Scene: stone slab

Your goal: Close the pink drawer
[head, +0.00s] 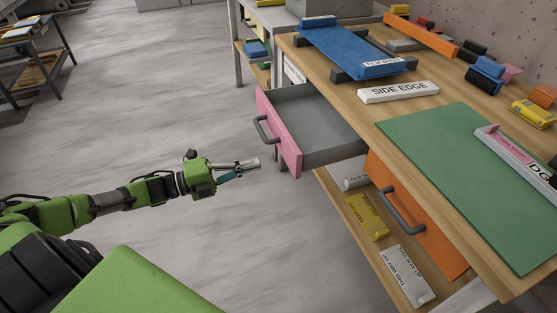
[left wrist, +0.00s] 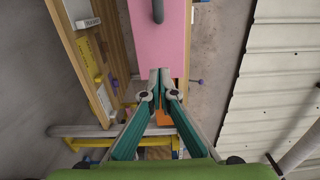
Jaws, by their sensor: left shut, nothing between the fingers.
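The pink drawer (head: 281,136) stands pulled out from the workbench, with its grey inside (head: 318,125) showing and empty where I can see it. Its dark handle (head: 263,130) is on the pink front. My left gripper (head: 258,163) is shut and empty, in front of the drawer and a little to the left of its front in the head view. In the left wrist view the pink front (left wrist: 157,45) and part of its handle (left wrist: 157,10) lie ahead of the shut fingertips (left wrist: 160,72). Contact with the drawer cannot be told. My right gripper is not in view.
An orange drawer (head: 414,215) with a dark handle is shut in the same bench. The wooden top (head: 345,95) bears a green mat (head: 470,175), a white "SIDE EDGE" block (head: 398,92) and a blue board (head: 350,50). A lower shelf (head: 350,215) holds small boxes.

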